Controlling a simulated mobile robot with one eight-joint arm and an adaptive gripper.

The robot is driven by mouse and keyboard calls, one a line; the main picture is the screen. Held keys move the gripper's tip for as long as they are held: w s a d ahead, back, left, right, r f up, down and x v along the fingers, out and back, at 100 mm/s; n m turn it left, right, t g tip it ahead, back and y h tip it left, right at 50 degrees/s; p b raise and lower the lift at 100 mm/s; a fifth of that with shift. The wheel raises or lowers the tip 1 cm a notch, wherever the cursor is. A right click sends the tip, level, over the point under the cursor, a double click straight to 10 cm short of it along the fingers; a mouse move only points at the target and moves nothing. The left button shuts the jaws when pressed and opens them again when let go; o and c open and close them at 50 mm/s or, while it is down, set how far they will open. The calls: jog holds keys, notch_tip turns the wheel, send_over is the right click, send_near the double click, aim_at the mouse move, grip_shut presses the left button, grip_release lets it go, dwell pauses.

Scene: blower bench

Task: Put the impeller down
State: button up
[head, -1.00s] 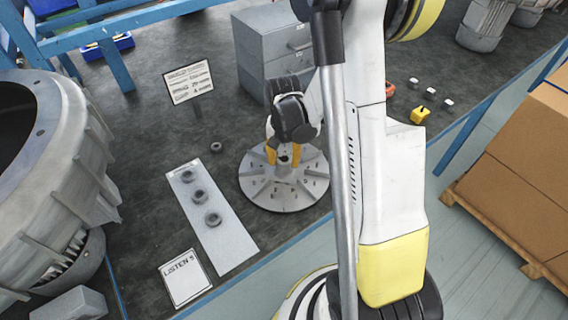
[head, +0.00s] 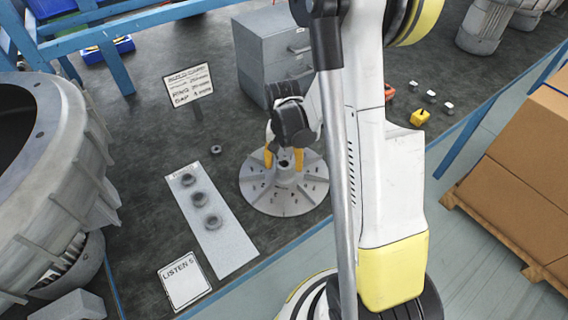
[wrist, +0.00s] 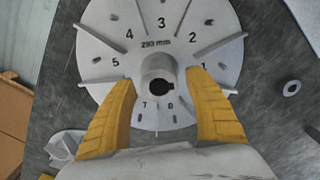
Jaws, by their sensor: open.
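The impeller (head: 284,199) is a grey disc with radial vanes, a raised hub and printed numbers. In the head view it lies flat on the dark bench. The wrist view shows its numbered face and vanes (wrist: 160,45), and its hub (wrist: 157,79) with a dark keyed bore. My gripper (head: 284,160) is above the disc.
A pale strip (head: 226,246) with several grey rings lies left of the impeller, and a loose ring (head: 216,149) lies behind it. A grey drawer cabinet (head: 262,55) stands behind. A large grey housing (head: 62,170) fills the left. The bench edge is in front.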

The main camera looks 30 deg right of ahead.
notch_tip(320, 180, up, 12)
jog(key=p, duration=0.4)
jog(key=s+a+r+n+t, duration=0.7)
jog(key=s+a+r, duration=0.3)
jog(key=a+r, duration=0.3)
jog(key=shift+s+a+r+n, duration=0.15)
jog(key=shift+s+r+n, duration=0.3)
jog(key=shift+r, duration=0.45)
jog(key=shift+r, duration=0.1)
